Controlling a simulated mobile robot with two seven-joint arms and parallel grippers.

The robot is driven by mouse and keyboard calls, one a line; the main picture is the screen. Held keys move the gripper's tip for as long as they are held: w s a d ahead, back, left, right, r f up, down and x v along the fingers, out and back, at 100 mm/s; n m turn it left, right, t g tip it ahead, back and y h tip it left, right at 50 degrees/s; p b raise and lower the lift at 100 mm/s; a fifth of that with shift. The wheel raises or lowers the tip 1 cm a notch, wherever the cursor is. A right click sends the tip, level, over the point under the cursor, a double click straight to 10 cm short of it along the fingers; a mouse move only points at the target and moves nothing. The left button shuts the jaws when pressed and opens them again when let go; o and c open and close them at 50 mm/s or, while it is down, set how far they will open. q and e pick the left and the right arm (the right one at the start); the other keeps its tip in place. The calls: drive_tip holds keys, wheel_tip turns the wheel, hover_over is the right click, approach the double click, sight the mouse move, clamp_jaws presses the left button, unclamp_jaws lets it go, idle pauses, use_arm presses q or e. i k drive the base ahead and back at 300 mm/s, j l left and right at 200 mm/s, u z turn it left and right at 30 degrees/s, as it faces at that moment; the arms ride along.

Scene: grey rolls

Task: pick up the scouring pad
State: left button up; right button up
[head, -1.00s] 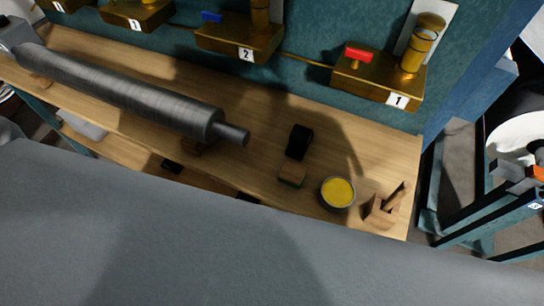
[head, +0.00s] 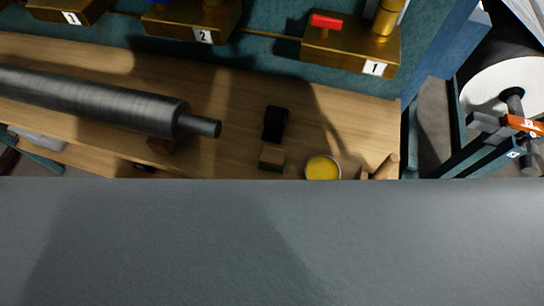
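A small brown block (head: 271,157) lies on the wooden shelf, just in front of a black object (head: 275,123). A thin green layer showed under the block earlier, so it looks like the scouring pad, but it is small and dark and I cannot be sure. The black object has a rounded top and sits close behind it. Neither of my grippers is in view.
A tin of yellow paste (head: 322,168) and a wooden holder (head: 380,170) stand to the right. A dark grey roller (head: 90,100) lies at left. Numbered brass valve blocks (head: 350,48) line the back. A large grey surface (head: 270,240) fills the foreground, hiding the shelf's front.

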sight(270, 159)
drive_tip(key=k+j+u, duration=0.3)
drive_tip(key=k+j, duration=0.15)
drive_tip(key=k, duration=0.15)
drive_tip(key=k+j+u, duration=0.25)
drive_tip(key=k+j, duration=0.3)
drive_tip(key=i, duration=0.45)
